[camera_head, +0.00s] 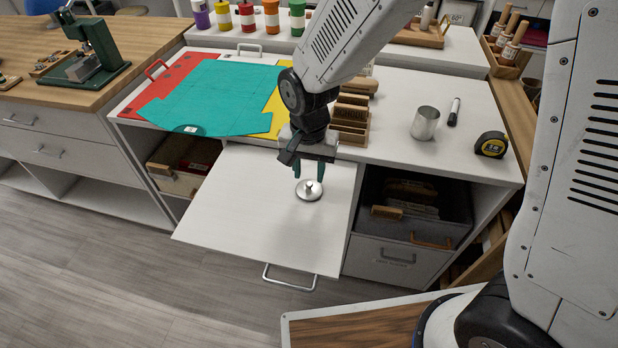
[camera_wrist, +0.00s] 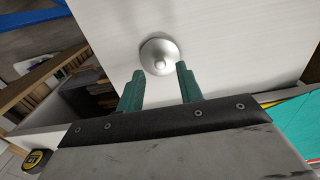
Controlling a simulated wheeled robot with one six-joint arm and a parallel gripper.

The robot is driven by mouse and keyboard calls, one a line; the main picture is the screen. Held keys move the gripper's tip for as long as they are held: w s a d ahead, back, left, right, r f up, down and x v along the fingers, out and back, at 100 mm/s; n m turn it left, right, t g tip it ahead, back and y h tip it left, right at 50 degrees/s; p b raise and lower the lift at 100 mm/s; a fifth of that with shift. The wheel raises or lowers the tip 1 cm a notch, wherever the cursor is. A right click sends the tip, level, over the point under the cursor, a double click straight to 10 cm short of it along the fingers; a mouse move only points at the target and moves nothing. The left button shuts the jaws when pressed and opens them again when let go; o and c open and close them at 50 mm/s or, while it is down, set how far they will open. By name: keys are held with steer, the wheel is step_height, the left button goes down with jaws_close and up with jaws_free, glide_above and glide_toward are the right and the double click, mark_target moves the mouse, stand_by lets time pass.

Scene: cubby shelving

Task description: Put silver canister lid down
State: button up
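The silver canister lid (camera_head: 309,190) is a round metal disc with a small knob on top. It rests on the white pull-out board (camera_head: 240,215), knob up. It also shows in the wrist view (camera_wrist: 159,56), just beyond my fingertips. My gripper (camera_head: 309,172) points down above the lid, with its green fingers apart and nothing between them. In the wrist view the fingers (camera_wrist: 160,82) stand on either side of the lid's near edge, clear of the knob. An open silver canister (camera_head: 425,123) stands upright on the white counter to the right.
A marker (camera_head: 454,112) and a tape measure (camera_head: 491,144) are near the canister. Wooden holders (camera_head: 352,117) stand behind my gripper. Teal sheets (camera_head: 215,97) cover the counter's left. An open cubby with a dark bin (camera_head: 440,225) lies right of the board. The board is otherwise clear.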

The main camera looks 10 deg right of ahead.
mark_target(308, 184)
step_height(308, 184, up, 8)
steer(key=s+d+r+n, duration=0.1)
steer(key=s+d+r, duration=0.35)
steer(key=d, duration=0.25)
steer(key=s+d+r+n, duration=0.1)
steer(key=s+d+r, duration=0.2)
steer(key=d+r, duration=0.3)
steer(key=s+d+r+n+t, duration=0.1)
steer(key=s+d+r+n, duration=0.1)
steer(key=s+d, duration=0.5)
steer(key=s, duration=0.5)
steer(key=shift+d+r, duration=0.2)
steer(key=shift+d, duration=0.2)
